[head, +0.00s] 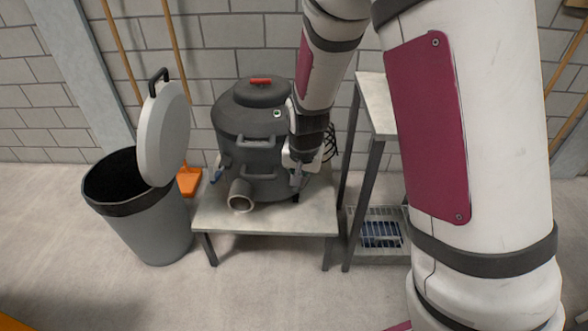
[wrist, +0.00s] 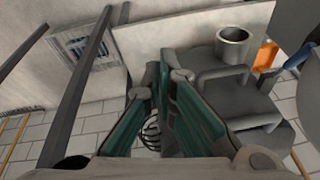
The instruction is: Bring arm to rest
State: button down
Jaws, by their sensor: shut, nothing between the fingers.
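My arm reaches down from the top right in the head view, in front of the low table. My gripper (head: 297,172) is beside the right side of a dark grey canister (head: 245,135) with a red handle mark on its lid. The wrist view shows my gripper (wrist: 165,72) with its two green-sided fingers shut at the tips and holding nothing. The canister (wrist: 235,95) is just right of the fingers there. Whether the fingers touch it I cannot tell.
The canister stands on a low grey table (head: 270,221). A taller rack (head: 374,110) with a wire basket (head: 380,232) low down stands close on the right. An orange broom (head: 189,181) leans on the wall.

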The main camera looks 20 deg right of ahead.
jog(key=shift+r, duration=0.1)
jog(key=s+r+n+g, duration=0.1)
jog(key=s+r+n, duration=0.1)
jog(key=s+r, duration=1.2)
jog(key=s+d+r+n+g, duration=0.1)
jog(key=s+r+n, duration=0.15)
jog(key=s, duration=0.75)
jog(key=s+d+r+n, duration=0.15)
jog(key=s+r, duration=0.25)
jog(key=s, duration=0.6)
notch_tip(320, 180, up, 20)
jog(key=t+p, duration=0.3)
jog(key=p, duration=1.5)
jog(key=shift+s+a+r, duration=0.15)
jog(key=shift+s+r, duration=0.1)
jog(key=shift+s, duration=0.05)
